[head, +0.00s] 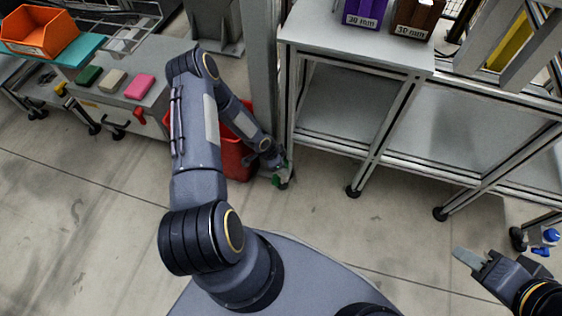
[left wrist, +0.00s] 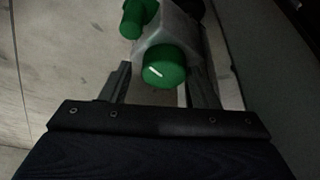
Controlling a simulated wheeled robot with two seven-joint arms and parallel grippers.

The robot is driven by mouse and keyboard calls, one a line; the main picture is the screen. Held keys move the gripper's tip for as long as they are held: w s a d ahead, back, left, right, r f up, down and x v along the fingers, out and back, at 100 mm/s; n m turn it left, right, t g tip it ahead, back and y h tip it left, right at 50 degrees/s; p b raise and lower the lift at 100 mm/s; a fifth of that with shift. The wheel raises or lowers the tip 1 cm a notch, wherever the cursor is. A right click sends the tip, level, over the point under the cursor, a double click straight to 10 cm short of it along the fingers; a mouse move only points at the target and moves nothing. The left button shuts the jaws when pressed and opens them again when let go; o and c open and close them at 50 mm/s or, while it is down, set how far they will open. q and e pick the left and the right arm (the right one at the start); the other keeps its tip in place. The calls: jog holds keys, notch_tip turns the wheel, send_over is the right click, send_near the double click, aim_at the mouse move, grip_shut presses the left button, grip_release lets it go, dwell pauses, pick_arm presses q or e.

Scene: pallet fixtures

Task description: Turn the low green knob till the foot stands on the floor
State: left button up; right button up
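A green knob (left wrist: 165,66) with a white mark faces the camera in the left wrist view, on a pale grey block (left wrist: 172,30). A second green part (left wrist: 133,20) sits up and left of it. My left gripper (left wrist: 161,84) is open, with one finger on each side of the marked knob; I cannot tell whether they touch it. In the head view, a bit of green (head: 276,181) shows low at the bench post, by my left gripper (head: 279,162). Whether the foot touches the floor cannot be seen. My right gripper (head: 468,260) is at the lower right, away from the bench.
A red bin (head: 236,152) stands on the floor left of the post. The grey bench (head: 360,40) carries a purple bin (head: 365,12) and a brown bin (head: 416,17), and has black feet. Blue-handled parts (head: 550,237) are at the right. The front floor is clear.

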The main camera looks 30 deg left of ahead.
pick_arm(q)
jog(key=shift+w+a, duration=0.25)
